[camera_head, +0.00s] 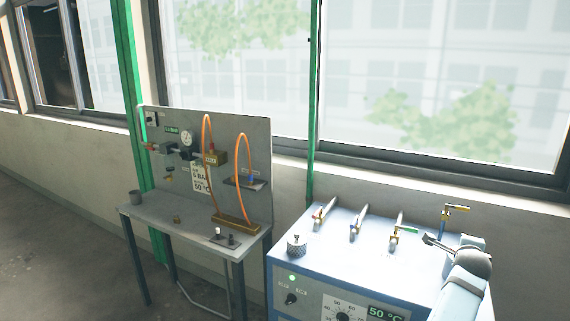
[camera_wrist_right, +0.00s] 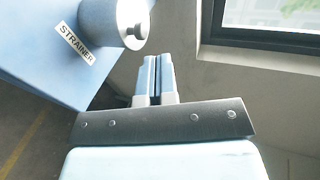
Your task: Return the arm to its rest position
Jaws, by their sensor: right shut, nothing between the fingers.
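My right gripper (camera_wrist_right: 158,60) shows in the right wrist view with its two pale fingers together and nothing between them. It points past the corner of a blue cabinet top (camera_wrist_right: 75,40), apart from it. A grey-blue cylinder with a dark knob (camera_wrist_right: 115,22) stands on that top, beside a label reading STRAINER (camera_wrist_right: 75,43). My left gripper is not in view.
The cabinet carries several coloured valve handles, a knurled knob (camera_head: 297,246) and a 50 °C display (camera_head: 387,313). To its left stands a grey bench (camera_head: 160,212) with a gauge panel (camera_head: 255,140) and orange hoses (camera_head: 206,150). Windows line the wall behind. Floor at left is clear.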

